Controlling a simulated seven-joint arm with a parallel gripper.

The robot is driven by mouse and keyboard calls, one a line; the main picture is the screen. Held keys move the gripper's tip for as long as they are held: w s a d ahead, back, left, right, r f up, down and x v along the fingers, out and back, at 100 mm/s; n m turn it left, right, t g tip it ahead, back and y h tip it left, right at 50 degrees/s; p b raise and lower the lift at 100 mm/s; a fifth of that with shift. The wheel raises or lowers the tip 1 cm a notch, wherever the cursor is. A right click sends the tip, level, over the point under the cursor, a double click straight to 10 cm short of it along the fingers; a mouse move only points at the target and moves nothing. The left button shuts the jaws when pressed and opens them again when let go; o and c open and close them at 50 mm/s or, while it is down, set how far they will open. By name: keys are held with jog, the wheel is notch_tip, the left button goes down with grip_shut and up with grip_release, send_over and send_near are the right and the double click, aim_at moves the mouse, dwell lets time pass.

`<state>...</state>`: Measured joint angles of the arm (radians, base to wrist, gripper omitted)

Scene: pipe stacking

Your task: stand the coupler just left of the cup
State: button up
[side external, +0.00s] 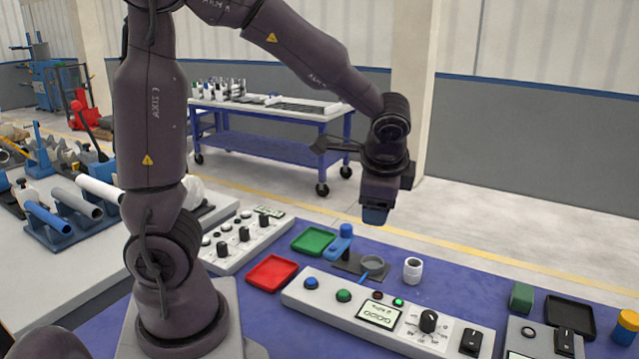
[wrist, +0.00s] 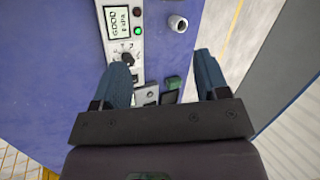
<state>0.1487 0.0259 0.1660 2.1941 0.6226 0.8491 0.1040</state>
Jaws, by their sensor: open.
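A short white and grey hollow cylinder (side external: 412,270), which looks like the coupler, stands upright on the blue table. It also shows near the top of the wrist view (wrist: 178,23). A yellow and blue cylinder (side external: 626,328) stands at the far right. My gripper (side external: 375,216) hangs above the table, pointing down, well clear of the cylinder. In the wrist view its two blue fingers (wrist: 162,62) are spread apart with nothing between them.
A control panel (side external: 365,318) with knobs and buttons lies in front of the cylinder. A red tray (side external: 272,273), a green tray (side external: 313,241) and a blue lever fixture (side external: 340,243) are to its left. A green block (side external: 521,298) and black tray (side external: 570,313) are at right.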

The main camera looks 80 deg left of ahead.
jog(key=s+d+r+n+t+h, duration=0.3)
jog(key=s+d+r+n+h, duration=0.2)
jog(key=s, duration=0.7)
jog(key=d+r, duration=0.2)
jog(key=d, duration=0.1)
jog(key=shift+n+t, duration=0.3)
jog(key=shift+t, duration=0.1)
jog(key=shift+r, duration=0.1)
jog(key=shift+c, duration=0.2)
dwell(0.7)
